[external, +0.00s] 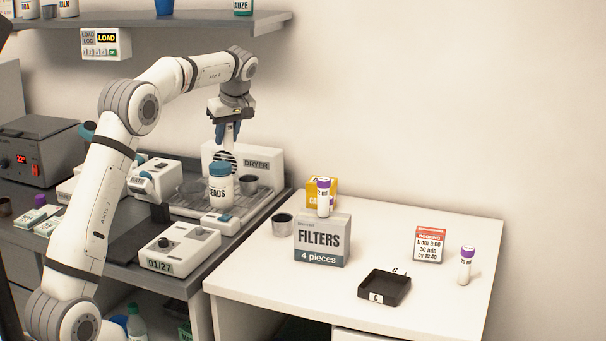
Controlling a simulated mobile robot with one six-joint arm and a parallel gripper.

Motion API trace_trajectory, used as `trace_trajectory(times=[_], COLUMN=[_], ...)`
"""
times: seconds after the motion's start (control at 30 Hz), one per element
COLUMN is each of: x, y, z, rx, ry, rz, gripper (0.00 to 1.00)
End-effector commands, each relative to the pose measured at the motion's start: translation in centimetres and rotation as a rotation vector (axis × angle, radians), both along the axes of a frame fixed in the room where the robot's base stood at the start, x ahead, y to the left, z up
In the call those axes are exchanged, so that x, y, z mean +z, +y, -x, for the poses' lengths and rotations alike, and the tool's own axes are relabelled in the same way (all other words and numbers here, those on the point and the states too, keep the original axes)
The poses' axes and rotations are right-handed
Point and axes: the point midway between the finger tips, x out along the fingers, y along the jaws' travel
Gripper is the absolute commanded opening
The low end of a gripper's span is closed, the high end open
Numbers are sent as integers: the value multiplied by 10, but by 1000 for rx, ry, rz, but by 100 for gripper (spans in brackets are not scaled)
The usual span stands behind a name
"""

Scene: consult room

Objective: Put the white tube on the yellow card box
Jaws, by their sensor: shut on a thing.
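My gripper (227,134) is high over the left bench, in front of the dryer and above a blue-lidded jar. Its blue fingers are shut on a small white thing that looks like the white tube (229,133); the fingers hide much of it. The yellow card box (313,187) stands on the white table to the right, behind the grey filters box, which hides its lower part. My gripper is well left of the yellow box and higher.
The jar of beads (220,188) and the dryer (262,167) are below and behind my gripper. A black tray (384,291), a red-white card (428,245) and another purple-capped tube (466,266) are to the right. A shelf (180,18) hangs above.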

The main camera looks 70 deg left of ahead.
Motion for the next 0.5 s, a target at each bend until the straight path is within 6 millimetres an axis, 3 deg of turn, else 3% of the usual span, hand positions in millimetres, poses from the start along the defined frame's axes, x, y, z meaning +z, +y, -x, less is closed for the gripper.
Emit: trace_trajectory(times=[0.3,0.5], x=[-81,-119], y=[-1,-1], z=[1,0], rx=[-2,-1], ry=[3,2], rz=[4,2], gripper=[5,5])
